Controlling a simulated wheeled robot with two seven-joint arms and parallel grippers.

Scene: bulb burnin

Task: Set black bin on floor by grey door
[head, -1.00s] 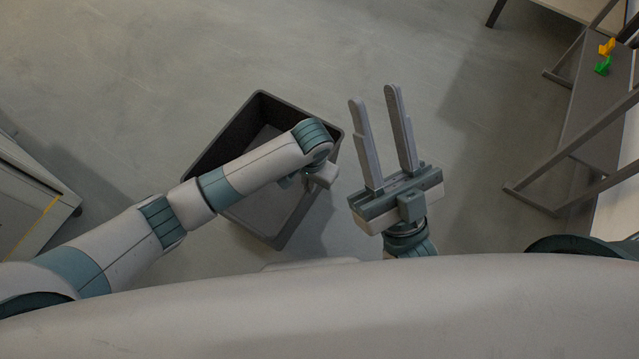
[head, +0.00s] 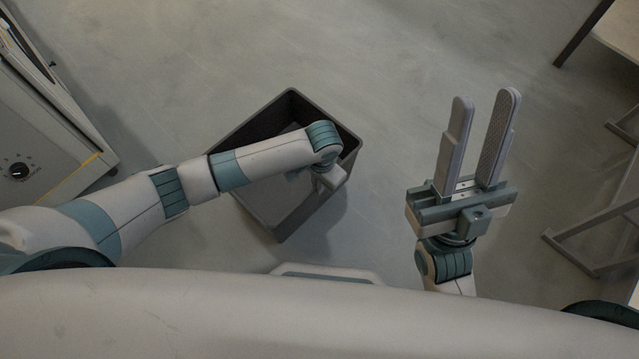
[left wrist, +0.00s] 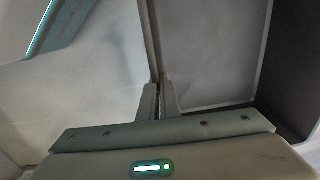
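The black bin (head: 293,97) is an open, empty-looking box in the middle of the head view, below my left forearm. My left gripper (left wrist: 160,80) has its fingers close together on the bin's thin wall in the left wrist view, with the bin's grey side (left wrist: 210,50) to the right. In the head view its fingertips are hidden behind the wrist. A shadow lies on the floor right of the bin; its exact height is unclear. My right gripper (head: 485,100) is open and empty, right of the bin. I cannot make out a grey door.
A grey cabinet (head: 45,140) with a black knob and yellow stripe stands at the left. A table leg (head: 582,35) and a dark metal frame (head: 595,225) are at the right. The floor (head: 400,60) beyond the bin is clear.

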